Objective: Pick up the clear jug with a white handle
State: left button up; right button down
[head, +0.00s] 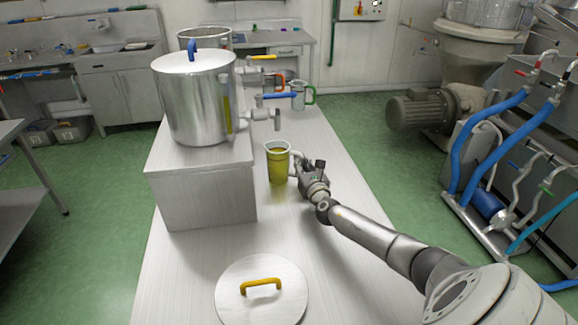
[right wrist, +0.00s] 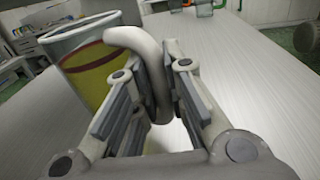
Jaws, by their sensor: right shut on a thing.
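The clear jug with a white handle (head: 278,166) holds yellow-green liquid and stands upright in the middle of the white table, beside the raised block. It also shows at the upper left of the right wrist view (right wrist: 88,62). My right gripper (head: 302,165) reaches it from the right and is shut on the white handle (right wrist: 150,65), with one finger on each side of it. Whether the jug's base touches the table is hard to tell. My left gripper is not in view.
A steel tank (head: 196,105) with a blue-handled lid and taps stands on the block (head: 200,190) left of the jug. A round lid (head: 240,302) with a yellow handle lies at the table's front. A green-handled jug (head: 300,97) stands behind. Table between is clear.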

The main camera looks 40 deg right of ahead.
jog(key=shift+r, duration=0.25)
jog(key=shift+r+p, duration=0.65)
jog(key=shift+r, duration=0.9)
jog(key=shift+s+r, duration=0.1)
jog(key=shift+v, duration=1.1)
send_near(303, 155)
jog(key=v, duration=0.7)
jog(key=shift+b, duration=0.35)
jog(key=shift+s+a, duration=0.1)
jog(key=shift+s, duration=0.05)
jog(key=shift+a, duration=0.1)
